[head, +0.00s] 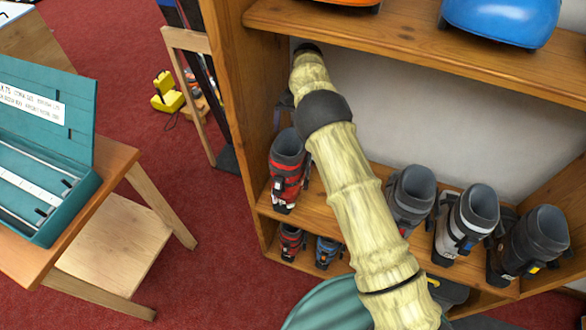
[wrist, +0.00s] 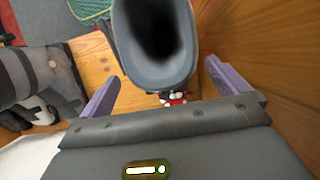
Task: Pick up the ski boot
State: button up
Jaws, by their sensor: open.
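Several ski boots stand upright on the middle shelf. A red boot with a dark grey cuff (head: 288,168) is at the left end, beside the shelf's side wall. In the wrist view a boot's grey cuff (wrist: 152,78) with a dark opening fills the top middle, with red and white parts low down; it appears to be this red boot. My gripper (wrist: 160,72) is open, its two purple fingers on either side of the cuff, with gaps showing. In the head view my arm mostly hides the gripper, above the red boot.
To the right stand a grey boot (head: 412,200), a white and grey boot (head: 466,222) and a black boot (head: 528,246). Smaller boots (head: 327,252) are on the lower shelf. The upper shelf (head: 410,38) is overhead. A table with a teal case (head: 75,200) is at left.

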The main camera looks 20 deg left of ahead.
aim_at(293, 142)
jog(key=p+x, duration=0.1)
jog(key=x, duration=0.4)
jog(key=shift+a, duration=0.1)
dwell(0.3)
jog(key=shift+r, duration=0.1)
jog(key=c, duration=1.7)
jog(key=shift+r, duration=0.1)
